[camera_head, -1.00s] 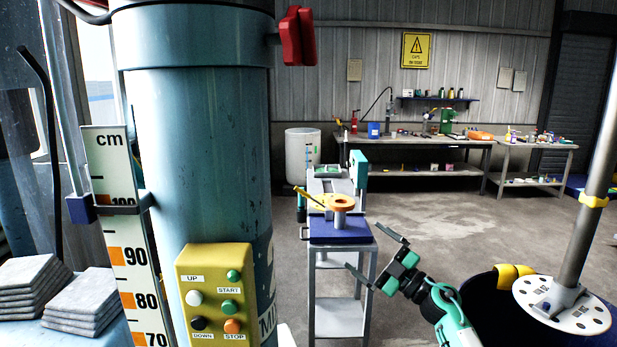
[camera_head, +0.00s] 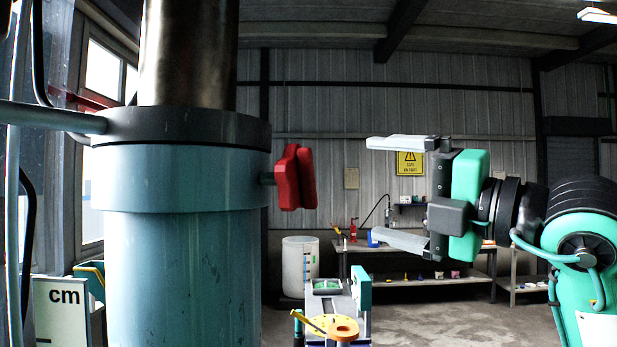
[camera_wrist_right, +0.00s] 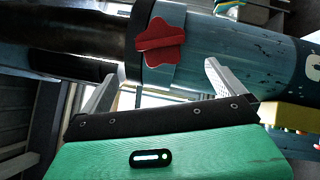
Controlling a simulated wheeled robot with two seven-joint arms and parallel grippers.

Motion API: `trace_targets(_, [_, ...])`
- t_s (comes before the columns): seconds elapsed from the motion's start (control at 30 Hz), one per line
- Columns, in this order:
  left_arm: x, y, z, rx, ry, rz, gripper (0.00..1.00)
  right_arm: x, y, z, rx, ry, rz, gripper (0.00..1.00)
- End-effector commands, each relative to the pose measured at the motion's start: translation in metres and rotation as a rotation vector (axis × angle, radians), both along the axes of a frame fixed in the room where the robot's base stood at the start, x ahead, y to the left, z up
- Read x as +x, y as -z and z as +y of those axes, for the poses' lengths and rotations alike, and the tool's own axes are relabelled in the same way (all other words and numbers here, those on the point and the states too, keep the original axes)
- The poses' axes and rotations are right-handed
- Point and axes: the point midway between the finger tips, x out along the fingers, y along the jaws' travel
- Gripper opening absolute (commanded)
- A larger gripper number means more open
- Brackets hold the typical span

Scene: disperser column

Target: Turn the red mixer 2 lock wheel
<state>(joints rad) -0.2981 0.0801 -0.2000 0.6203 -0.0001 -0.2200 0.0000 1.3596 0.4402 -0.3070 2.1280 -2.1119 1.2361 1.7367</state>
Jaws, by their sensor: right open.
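The red lock wheel (camera_head: 294,178) sticks out from the right side of the teal mixer column (camera_head: 185,250), just below its dark collar. My right gripper (camera_head: 385,193) is open and empty, to the right of the wheel at about its height, with its fingers pointing left toward it. A gap shows between the fingertips and the wheel. In the right wrist view the red wheel (camera_wrist_right: 161,43) appears ahead, between the two spread fingers (camera_wrist_right: 157,85), against the column. My left gripper is not in view.
A cart with a yellow-orange disc part (camera_head: 342,328) stands behind, below my right gripper. A workbench (camera_head: 430,283) and white drum (camera_head: 300,265) are at the back wall. A measuring scale (camera_head: 63,310) stands left of the column.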

Motion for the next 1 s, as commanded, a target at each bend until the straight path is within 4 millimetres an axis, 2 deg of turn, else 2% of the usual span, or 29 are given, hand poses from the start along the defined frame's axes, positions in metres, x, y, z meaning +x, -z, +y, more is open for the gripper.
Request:
trace_targets(0.6, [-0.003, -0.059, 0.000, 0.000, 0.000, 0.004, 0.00, 0.075, -0.018, 0.085, 0.000, -0.006, 0.006, 1.00])
trace_targets(0.8, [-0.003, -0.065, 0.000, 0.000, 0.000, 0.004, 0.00, 0.086, -0.018, 0.097, 0.000, -0.004, 0.003, 1.00])
trace_targets(1.0, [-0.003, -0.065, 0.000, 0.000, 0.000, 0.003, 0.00, 0.088, -0.016, 0.100, 0.000, -0.005, 0.003, 1.00])
